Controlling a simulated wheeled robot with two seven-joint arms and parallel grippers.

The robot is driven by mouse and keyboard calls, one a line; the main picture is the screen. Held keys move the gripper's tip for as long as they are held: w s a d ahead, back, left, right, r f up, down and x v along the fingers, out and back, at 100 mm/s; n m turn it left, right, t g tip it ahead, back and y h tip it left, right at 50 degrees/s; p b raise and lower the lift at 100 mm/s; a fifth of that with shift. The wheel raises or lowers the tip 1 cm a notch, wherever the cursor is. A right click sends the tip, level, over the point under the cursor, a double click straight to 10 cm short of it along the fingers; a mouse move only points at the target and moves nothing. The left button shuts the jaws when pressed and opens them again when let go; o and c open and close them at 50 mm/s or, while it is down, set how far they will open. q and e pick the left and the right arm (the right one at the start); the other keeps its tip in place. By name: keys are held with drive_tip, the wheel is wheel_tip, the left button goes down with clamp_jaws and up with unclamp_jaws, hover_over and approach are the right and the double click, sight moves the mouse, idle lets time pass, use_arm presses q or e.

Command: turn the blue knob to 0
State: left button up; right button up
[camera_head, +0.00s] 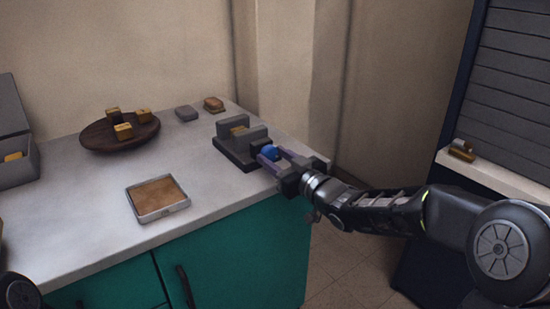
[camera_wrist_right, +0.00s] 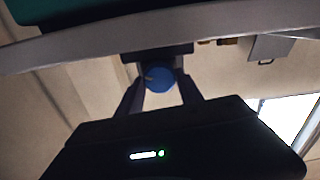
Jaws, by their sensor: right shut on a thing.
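The blue knob (camera_head: 270,153) sits on the right side of a dark grey device (camera_head: 240,157) near the counter's right end. My right gripper (camera_head: 274,157) reaches in from the right, with its fingers shut on the knob from both sides. In the right wrist view the knob (camera_wrist_right: 160,79) lies between the two finger tips (camera_wrist_right: 161,86). A small mark shows on the knob's left part there, but I cannot read any scale or number. My left gripper is not in view; only a bit of my left arm shows at the lower left.
A shallow square tray (camera_head: 158,213) lies in front on the counter (camera_head: 90,238). A round wooden board (camera_head: 93,139) with small blocks stands at the back left. A grey open box (camera_head: 14,165) is at the left edge. Floor is free right of the teal cabinet (camera_head: 245,262).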

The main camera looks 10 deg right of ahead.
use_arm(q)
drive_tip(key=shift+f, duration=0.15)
use_arm(e)
drive_tip(key=n+b, duration=0.2)
drive_tip(key=shift+f+b, duration=0.2)
drive_tip(key=shift+b, duration=0.2)
drive_tip(key=n+b, duration=0.4)
drive_tip(key=shift+n, duration=0.3)
drive_tip(key=n+b, duration=0.2)
drive_tip(key=shift+n+b, duration=0.3)
drive_tip(key=shift+b, duration=0.05)
drive_tip(key=n+b, duration=0.4)
drive_tip(key=n, duration=0.2)
drive_tip(key=shift+a+f, duration=0.1)
drive_tip(key=shift+n+b, duration=0.65)
drive_tip(key=shift+n, duration=0.45)
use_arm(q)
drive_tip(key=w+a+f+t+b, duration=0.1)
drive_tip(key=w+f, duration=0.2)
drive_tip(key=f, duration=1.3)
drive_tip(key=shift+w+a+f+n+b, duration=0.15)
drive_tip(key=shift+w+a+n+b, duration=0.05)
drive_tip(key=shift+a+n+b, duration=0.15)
use_arm(e)
drive_tip(key=shift+n, duration=1.9)
